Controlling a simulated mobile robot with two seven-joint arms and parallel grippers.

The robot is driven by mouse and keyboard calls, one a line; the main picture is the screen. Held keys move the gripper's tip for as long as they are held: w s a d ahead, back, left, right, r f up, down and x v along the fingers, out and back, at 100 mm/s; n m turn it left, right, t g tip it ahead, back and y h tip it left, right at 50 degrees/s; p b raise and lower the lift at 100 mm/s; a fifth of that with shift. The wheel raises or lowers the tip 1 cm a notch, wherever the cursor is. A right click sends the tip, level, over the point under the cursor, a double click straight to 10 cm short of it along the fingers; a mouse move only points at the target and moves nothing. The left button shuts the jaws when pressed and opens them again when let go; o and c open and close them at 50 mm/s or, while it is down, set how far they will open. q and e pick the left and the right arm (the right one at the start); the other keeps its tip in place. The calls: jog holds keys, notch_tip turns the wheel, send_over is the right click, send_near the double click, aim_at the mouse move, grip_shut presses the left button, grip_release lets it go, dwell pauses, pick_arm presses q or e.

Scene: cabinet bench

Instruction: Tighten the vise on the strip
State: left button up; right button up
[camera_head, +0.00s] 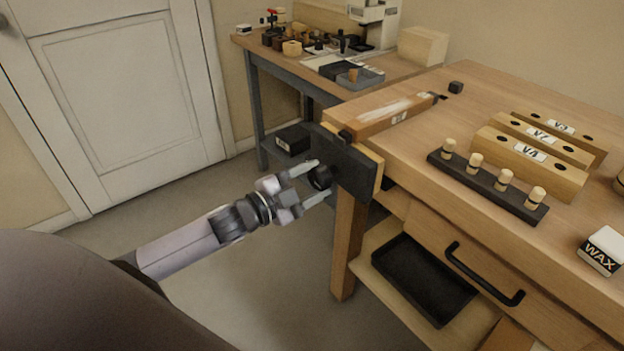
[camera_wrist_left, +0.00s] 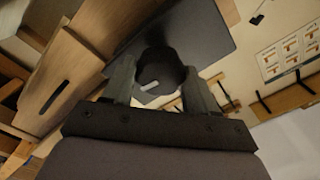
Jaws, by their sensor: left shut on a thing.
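The vise (camera_head: 349,166) is a dark jaw plate with a wooden lining on the left end of the workbench. A round black knob (camera_head: 320,177) stands out from its front face. My left gripper (camera_head: 319,181) has its fingers on both sides of this knob and is shut on it. The left wrist view shows the knob (camera_wrist_left: 160,71) between the two fingers, with a pale mark on its face. The wooden strip (camera_head: 385,112), with a label, lies on the bench top behind the vise jaw. Whether the jaw touches the strip cannot be told. My right gripper is not in view.
Labelled wooden blocks (camera_head: 528,160) and a dark rack with pegs (camera_head: 487,185) stand on the bench. A WAX box (camera_head: 603,250) is at the right. Below are a drawer handle (camera_head: 484,274) and a black tray (camera_head: 424,278). A second bench (camera_head: 280,66) stands behind.

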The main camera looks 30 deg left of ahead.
pick_arm(q)
jog(key=o, duration=0.9)
jog(key=shift+s, duration=0.1)
jog(key=p+v, duration=0.3)
jog(key=v, duration=0.4)
